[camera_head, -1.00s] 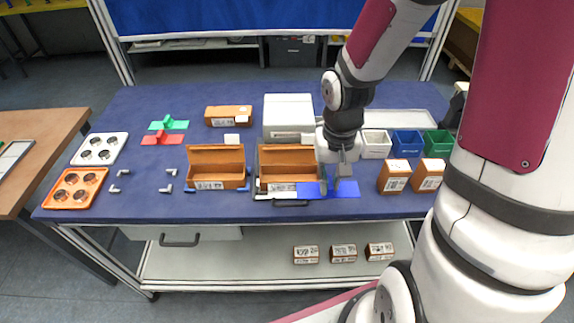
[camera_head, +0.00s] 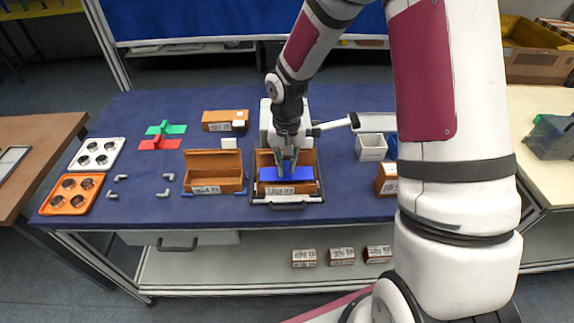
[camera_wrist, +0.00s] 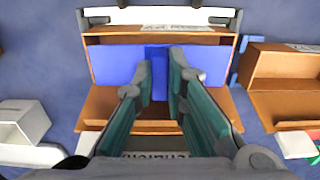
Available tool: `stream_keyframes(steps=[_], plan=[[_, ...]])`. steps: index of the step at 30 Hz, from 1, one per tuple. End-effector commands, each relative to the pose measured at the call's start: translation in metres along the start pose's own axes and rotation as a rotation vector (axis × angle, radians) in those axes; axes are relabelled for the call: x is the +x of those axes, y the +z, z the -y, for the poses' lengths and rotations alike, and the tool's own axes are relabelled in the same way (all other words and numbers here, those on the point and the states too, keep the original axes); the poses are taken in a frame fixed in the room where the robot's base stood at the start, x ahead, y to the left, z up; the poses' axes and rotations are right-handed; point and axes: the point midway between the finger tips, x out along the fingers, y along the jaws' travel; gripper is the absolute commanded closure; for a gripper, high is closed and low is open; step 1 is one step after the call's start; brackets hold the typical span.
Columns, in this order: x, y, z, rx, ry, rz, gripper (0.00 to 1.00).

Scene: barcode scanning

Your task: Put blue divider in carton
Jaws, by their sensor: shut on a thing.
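The blue divider (camera_head: 288,174) is at the open brown carton (camera_head: 307,158) in the middle of the table. My gripper (camera_head: 287,165) is above the carton, shut on the divider's middle fin. In the wrist view, the fingers (camera_wrist: 160,78) close on the upright fin, and the wide blue panel (camera_wrist: 118,66) spans the carton (camera_wrist: 110,103) opening. The gripper and fin hide part of the carton's inside. I cannot tell whether the divider touches the carton floor.
A second open carton (camera_head: 213,182) stands just left. Red (camera_head: 158,143) and green (camera_head: 166,128) dividers lie farther left. A white bin (camera_head: 371,147) and a closed brown box (camera_head: 386,179) stand right.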

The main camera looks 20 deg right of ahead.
Motion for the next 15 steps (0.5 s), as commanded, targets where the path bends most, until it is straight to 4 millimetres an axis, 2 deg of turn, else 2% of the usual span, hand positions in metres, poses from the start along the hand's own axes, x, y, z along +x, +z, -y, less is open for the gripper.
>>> stream_keyframes(steps=[15], plan=[[0.0116,-0.0003,0.0001,0.0,0.0,-0.001,1.0]])
